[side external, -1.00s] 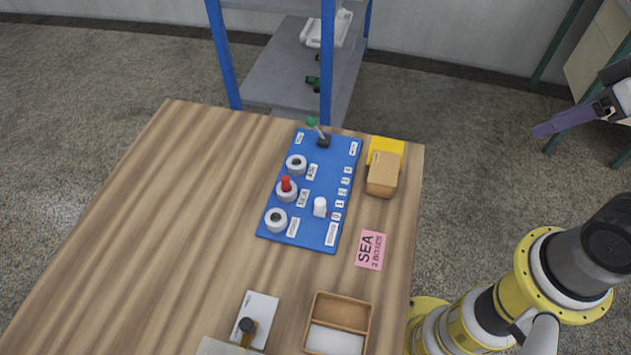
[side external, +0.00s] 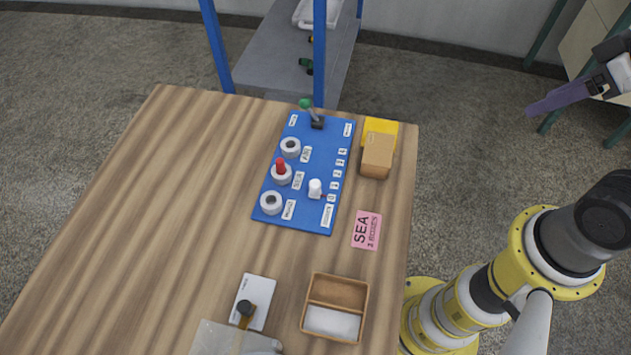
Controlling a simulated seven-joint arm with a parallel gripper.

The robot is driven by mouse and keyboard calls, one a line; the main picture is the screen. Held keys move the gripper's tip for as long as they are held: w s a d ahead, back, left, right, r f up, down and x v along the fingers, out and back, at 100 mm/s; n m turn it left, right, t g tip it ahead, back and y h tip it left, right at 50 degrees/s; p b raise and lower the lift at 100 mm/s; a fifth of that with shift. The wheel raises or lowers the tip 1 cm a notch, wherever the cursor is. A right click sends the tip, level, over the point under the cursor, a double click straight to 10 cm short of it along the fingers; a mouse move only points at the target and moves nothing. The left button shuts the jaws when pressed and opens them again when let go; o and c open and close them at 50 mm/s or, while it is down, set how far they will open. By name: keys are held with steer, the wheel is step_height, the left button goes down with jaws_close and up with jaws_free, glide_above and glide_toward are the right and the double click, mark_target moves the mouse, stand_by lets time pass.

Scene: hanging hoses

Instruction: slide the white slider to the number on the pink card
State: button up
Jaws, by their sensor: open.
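The white slider (side external: 315,188) stands on the blue panel (side external: 310,212), at the lower end of a column of small number labels (side external: 337,174). It appears beside the 0 label, the lowest one. The pink card (side external: 366,230) lies flat on the table to the right of the panel's lower end and reads "SEA 2 BOXES". My gripper (side external: 545,104) shows at the upper right, with purple fingers seen side-on. It is off the table, empty and far from the slider.
The panel also has a red knob (side external: 281,170), grey round dials and a green-tipped lever (side external: 307,104). A cardboard box (side external: 377,158) and yellow block (side external: 382,127) sit right of it. A wooden tray (side external: 364,312) and white card (side external: 263,290) lie nearer. The table's left side is clear.

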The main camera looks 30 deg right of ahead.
steer(key=w+a+r+n, duration=0.2)
steer(key=w+r+n, duration=0.35)
steer(key=n, duration=0.45)
steer(key=n+g, duration=0.6)
steer(key=n, duration=1.1)
glide_above(315, 183)
step_height(315, 183, down, 16)
step_height(315, 183, down, 14)
steer(key=shift+r, duration=0.1)
jaws_close()
